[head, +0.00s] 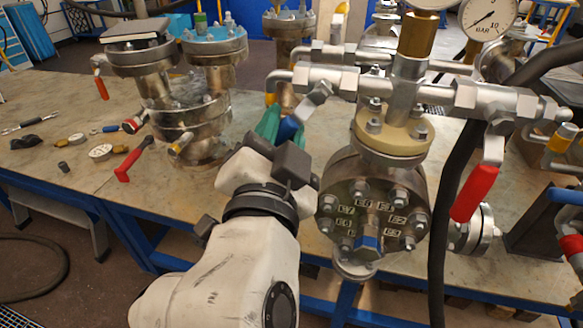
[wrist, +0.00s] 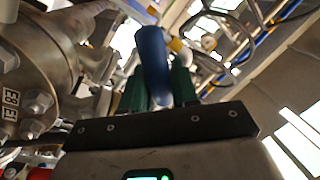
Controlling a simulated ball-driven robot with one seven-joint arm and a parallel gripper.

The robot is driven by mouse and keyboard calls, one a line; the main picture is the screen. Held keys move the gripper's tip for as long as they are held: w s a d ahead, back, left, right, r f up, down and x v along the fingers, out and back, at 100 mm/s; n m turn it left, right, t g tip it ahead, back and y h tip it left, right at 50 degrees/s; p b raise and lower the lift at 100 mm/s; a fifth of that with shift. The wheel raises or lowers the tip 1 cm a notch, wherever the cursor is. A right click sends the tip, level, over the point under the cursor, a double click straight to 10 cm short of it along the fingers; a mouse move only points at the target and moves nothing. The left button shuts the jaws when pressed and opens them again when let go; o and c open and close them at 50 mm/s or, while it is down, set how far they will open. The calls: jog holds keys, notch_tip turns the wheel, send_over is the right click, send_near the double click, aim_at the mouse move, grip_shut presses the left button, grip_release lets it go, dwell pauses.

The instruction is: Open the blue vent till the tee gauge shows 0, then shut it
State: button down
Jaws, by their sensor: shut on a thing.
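The blue vent handle (head: 288,130) is on a valve at the left end of the metal pipework above the flanged vessel (head: 375,195). My gripper (head: 277,128) is shut on this handle with its green fingers. In the wrist view the blue handle (wrist: 152,65) stands between the green fingers (wrist: 158,88). A round white gauge (head: 490,15) marked in BAR is at the top right; its needle points to the lower left. Another gauge (head: 430,3) above the brass stem is mostly cut off, its reading hidden. I cannot tell which is the tee gauge.
A red lever (head: 475,193) hangs at the right of the vessel, beside a thick black hose (head: 452,190). Other flanged vessels (head: 185,90) stand at the left on the bench.

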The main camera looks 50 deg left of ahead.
jog(key=m+b, duration=0.2)
jog(key=a+m+t+b, duration=0.1)
jog(key=b, duration=0.1)
jog(key=shift+s+r, duration=0.25)
jog(key=shift+s, duration=0.1)
jog(key=m+b, duration=0.1)
jog(key=r+m+b, duration=0.1)
jog(key=m+b, duration=0.1)
jog(key=shift+s+a+r+m+t+h+b, duration=0.15)
jog(key=shift+a+r+m+t+h+b, duration=0.1)
jog(key=shift+m+t+h+b, duration=0.05)
jog(key=r+m+b, duration=0.1)
jog(key=m+b, duration=0.1)
jog(key=m, duration=0.1)
jog(key=shift+s+a+r+t+h+b, duration=0.1)
jog(key=shift+r+t+h+b, duration=0.2)
jog(key=shift+r+h+b, duration=0.1)
jog(key=shift+r+m+h+b, duration=0.3)
jog(key=shift+r+m+b, duration=0.2)
jog(key=shift+m, duration=0.5)
jog(key=c, duration=1)
grip_release()
jog(key=v, duration=1)
jog(key=shift+s+f, duration=0.25)
